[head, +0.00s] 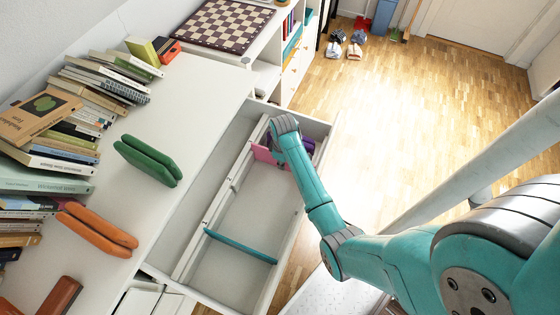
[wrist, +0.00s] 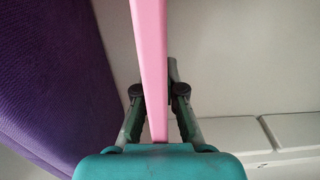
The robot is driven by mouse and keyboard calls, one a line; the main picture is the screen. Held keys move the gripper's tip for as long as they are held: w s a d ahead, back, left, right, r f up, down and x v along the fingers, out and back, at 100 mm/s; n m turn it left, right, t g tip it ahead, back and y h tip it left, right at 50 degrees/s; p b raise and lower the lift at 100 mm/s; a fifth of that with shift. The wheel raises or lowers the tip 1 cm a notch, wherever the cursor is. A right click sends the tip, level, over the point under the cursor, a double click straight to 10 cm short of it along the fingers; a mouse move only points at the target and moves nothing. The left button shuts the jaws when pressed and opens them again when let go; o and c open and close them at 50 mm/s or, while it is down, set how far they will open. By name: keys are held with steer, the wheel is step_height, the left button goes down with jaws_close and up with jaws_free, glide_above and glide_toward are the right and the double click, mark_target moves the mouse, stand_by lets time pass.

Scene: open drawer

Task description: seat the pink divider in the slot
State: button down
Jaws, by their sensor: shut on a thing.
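The pink divider (head: 264,155) is at the far part of the open drawer, partly covered by my arm in the head view. In the wrist view the pink divider (wrist: 151,60) shows edge-on as a long strip running up between the fingers. My gripper (wrist: 158,95) is shut on it, with a finger on each side. In the head view the fingers are hidden behind my wrist. A slotted rail (head: 222,200) runs along the drawer's left side. Whether the divider's ends sit in a slot cannot be told.
The drawer (head: 265,280) also holds a teal divider (head: 240,246) across its near part. A purple object (head: 307,147) lies close beside the pink divider, and its fabric-like side fills the left of the wrist view. Green and orange cases (head: 148,160) and books stand on the white top.

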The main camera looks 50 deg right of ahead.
steer(key=c, duration=1.3)
jaws_free()
steer(key=shift+f, duration=0.1)
step_height(320, 180, up, 12)
steer(key=shift+r, duration=0.15)
